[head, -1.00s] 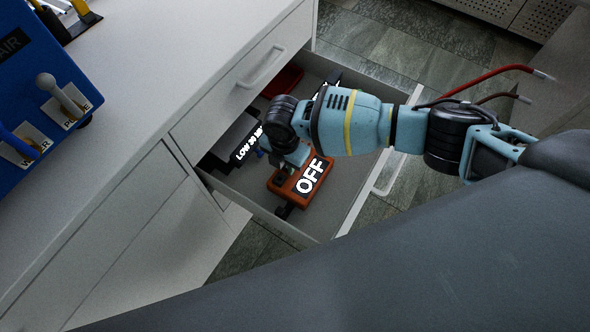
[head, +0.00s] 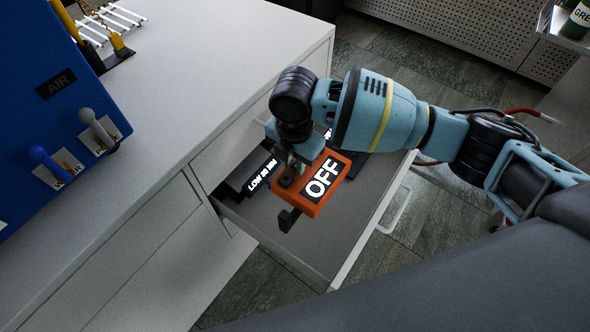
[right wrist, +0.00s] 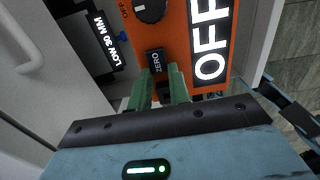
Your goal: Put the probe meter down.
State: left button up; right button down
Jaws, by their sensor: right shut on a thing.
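The probe meter appears to be the orange box (head: 319,186) with a lit "OFF" display. My right gripper (head: 290,163) is shut on it by a small dark part near its "ZERO" button and holds it over the open drawer (head: 318,247). A dark piece sticks out from the meter's near end. In the right wrist view the green fingertips (right wrist: 166,78) meet at the lower edge of the orange face (right wrist: 180,30), beside the dial. The exact contact is partly hidden. My left gripper is not in view.
A black block marked "LOW 30 MM" (head: 252,176) lies in the drawer, left of the meter. The white counter (head: 150,120) is mostly clear. A green bottle (head: 578,22) is at far right.

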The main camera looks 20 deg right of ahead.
jog(key=shift+r, duration=0.55)
